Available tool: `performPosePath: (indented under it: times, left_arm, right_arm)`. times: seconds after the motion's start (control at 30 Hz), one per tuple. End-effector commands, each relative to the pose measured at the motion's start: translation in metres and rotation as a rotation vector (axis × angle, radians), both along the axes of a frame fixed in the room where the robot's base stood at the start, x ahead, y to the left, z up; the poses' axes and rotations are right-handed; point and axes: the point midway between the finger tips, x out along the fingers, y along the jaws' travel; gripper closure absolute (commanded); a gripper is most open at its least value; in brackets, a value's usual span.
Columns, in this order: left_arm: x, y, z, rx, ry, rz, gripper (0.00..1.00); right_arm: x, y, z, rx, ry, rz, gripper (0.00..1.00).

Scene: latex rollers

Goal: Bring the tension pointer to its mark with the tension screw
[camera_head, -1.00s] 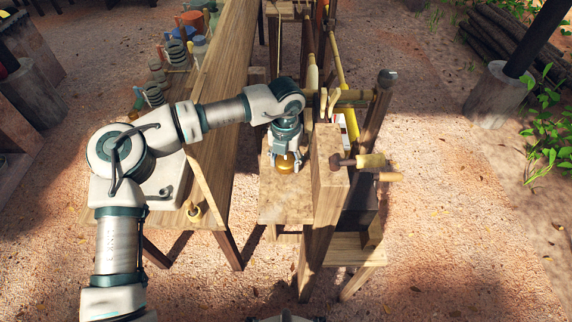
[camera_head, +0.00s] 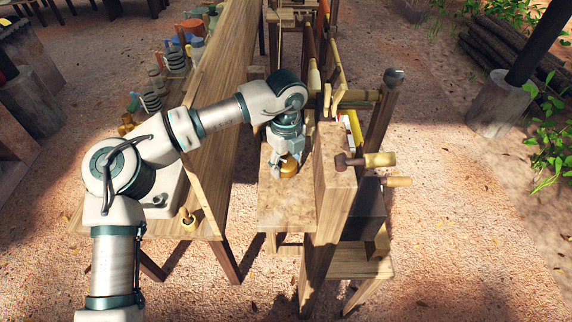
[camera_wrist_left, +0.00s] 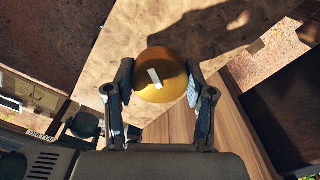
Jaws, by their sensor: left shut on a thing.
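A round brass-coloured knob (camera_head: 289,167), which looks like the head of the tension screw, sits over the wooden shelf beside the upright post. It fills the middle of the left wrist view (camera_wrist_left: 160,75), with a short white mark on its face. My left gripper (camera_head: 283,161) points down at it from above. In the left wrist view the fingers (camera_wrist_left: 160,84) are shut on opposite sides of the knob. I cannot make out the tension pointer or its mark in either view. My right gripper is not in view.
The thick wooden post (camera_head: 335,185) stands close to the right of my left gripper, with wooden crank handles (camera_head: 378,160) sticking out beyond it. A long wooden table (camera_head: 222,110) runs along the left. The shelf (camera_head: 285,208) is clear in front of the knob.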

Motion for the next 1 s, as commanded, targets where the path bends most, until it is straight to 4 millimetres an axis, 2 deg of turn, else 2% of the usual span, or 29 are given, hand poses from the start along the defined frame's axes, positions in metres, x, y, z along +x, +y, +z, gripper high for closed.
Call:
performPosePath:
  times: [0.43, 1.0]
  left_arm:
    - [0.0, 0.0, -0.002, -0.001, -0.001, 0.423, 0.81]
    - [0.001, 0.0, -0.001, -0.003, 0.0, 0.902, 0.81]
  right_arm:
    - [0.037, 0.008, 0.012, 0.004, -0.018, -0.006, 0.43]
    - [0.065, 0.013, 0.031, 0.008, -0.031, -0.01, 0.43]
